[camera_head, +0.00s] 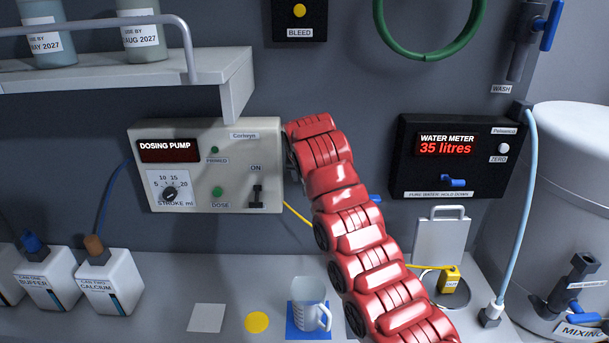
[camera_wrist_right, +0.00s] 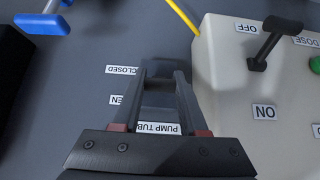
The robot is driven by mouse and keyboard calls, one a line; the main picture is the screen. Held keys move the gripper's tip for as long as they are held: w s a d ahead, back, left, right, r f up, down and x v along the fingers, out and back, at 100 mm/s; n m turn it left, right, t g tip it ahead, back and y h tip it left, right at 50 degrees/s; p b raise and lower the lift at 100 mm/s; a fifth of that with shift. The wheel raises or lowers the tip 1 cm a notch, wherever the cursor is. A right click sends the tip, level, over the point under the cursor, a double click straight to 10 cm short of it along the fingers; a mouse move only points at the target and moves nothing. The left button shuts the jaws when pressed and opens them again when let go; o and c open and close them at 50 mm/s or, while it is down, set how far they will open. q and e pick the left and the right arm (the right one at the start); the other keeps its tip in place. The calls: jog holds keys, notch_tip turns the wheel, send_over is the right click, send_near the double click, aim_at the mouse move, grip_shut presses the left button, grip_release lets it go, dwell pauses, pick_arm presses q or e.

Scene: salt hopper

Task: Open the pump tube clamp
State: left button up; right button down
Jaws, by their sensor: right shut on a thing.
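The pump tube clamp (camera_wrist_right: 161,70) is a dark part on the grey wall beside the pump, seen upside down in the right wrist view. My right gripper (camera_wrist_right: 165,80) has its two fingers closed on it. Labels reading CLOSED (camera_wrist_right: 121,70), a partly covered one ending in EN (camera_wrist_right: 117,100) and PUMP TUB (camera_wrist_right: 158,128) are around the fingers. In the head view my red right arm hides the clamp and the gripper. The dosing pump (camera_head: 225,140) stands just left of the arm's end. My left gripper is not in view.
The pump's ON/OFF lever (camera_wrist_right: 268,48) is close to the gripper. A yellow tube (camera_head: 298,213) runs behind my arm. The water meter (camera_head: 455,160) with its blue lever is to the right. A clear jug (camera_head: 308,300) stands on the bench below, near the arm.

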jog(key=shift+r, duration=0.15)
jog(key=shift+c, duration=2.2)
grip_release()
jog(key=shift+w, duration=0.1)
jog(key=shift+s+r, duration=0.1)
jog(key=shift+s, duration=0.15)
jog(key=p+v, duration=0.1)
jog(key=v, duration=1.6)
jog(key=shift+p, duration=0.35)
jog(key=shift+w, duration=0.1)
